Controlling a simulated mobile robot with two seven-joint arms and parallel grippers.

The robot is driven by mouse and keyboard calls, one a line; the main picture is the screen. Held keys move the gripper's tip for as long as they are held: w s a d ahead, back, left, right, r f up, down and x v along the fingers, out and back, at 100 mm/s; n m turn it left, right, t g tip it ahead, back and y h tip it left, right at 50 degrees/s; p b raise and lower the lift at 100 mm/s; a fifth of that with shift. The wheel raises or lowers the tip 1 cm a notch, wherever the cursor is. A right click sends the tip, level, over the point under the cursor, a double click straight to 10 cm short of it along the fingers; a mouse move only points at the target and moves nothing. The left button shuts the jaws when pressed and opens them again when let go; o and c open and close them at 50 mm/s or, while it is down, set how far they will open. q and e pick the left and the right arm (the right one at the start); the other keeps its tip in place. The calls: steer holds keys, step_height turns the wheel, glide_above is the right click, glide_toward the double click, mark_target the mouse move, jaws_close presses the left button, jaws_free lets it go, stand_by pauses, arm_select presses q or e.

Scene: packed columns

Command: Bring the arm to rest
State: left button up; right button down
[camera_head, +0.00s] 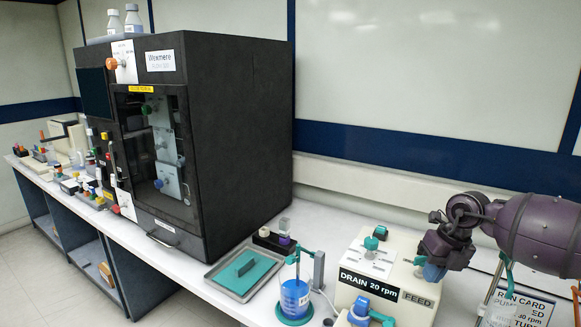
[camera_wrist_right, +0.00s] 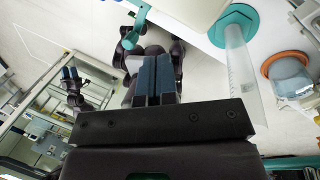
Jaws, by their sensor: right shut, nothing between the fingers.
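My right arm comes in from the right in the head view. Its gripper (camera_head: 432,272) is beside the cream pump unit (camera_head: 372,268), near the upper right of its front, which carries DRAIN 20 rpm and FEED labels. In the right wrist view the blue-grey fingers (camera_wrist_right: 154,80) are together with nothing between them. What looks like my left gripper (camera_wrist_right: 69,73) shows small in that view, apart from everything near the right one; whether its fingers are together is too small to tell.
A large dark cabinet (camera_head: 240,135) stands left of the pump. A tray with a teal pad (camera_head: 243,272) and a beaker of blue liquid (camera_head: 295,297) lie between them. A clear cylinder with a teal base (camera_wrist_right: 237,70) is close on the right in the wrist view.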

steer(key=s+a+r+m+t+y, duration=0.1)
steer(key=s+a+m+t+y, duration=0.2)
steer(key=a, duration=0.4)
steer(key=s+a+m+t+y, duration=0.2)
steer(key=a+m+t+y, duration=0.15)
steer(key=a+y, duration=0.35)
steer(key=s+a+r+m+t+y, duration=0.1)
steer(key=s+a+m+t+y, duration=0.15)
steer(key=a, duration=0.55)
steer(key=s+d+f+m+t+h, duration=0.35)
steer(key=d+m+h, duration=0.4)
steer(key=m, duration=0.35)
steer(key=s+d+f+m+t+h, duration=0.2)
steer(key=s+d+f+m+h, duration=0.15)
steer(key=d+m+h, duration=0.4)
steer(key=s+d+f+m+g, duration=0.1)
steer(key=s+f+m+g, duration=0.25)
steer(key=s, duration=0.35)
steer(key=s+d+f+m+g+h, duration=0.1)
steer(key=s+f+m+g, duration=0.2)
steer(key=s, duration=0.4)
steer(key=s+d+f+m+g, duration=0.2)
steer(key=s+f+g, duration=0.25)
steer(key=s, duration=0.35)
steer(key=w+f+t, duration=0.7)
steer(key=w+f, duration=0.1)
steer(key=f, duration=0.1)
steer(key=shift+a+f+t, duration=0.15)
steer(key=shift+a+t, duration=0.1)
steer(key=shift+t, duration=0.1)
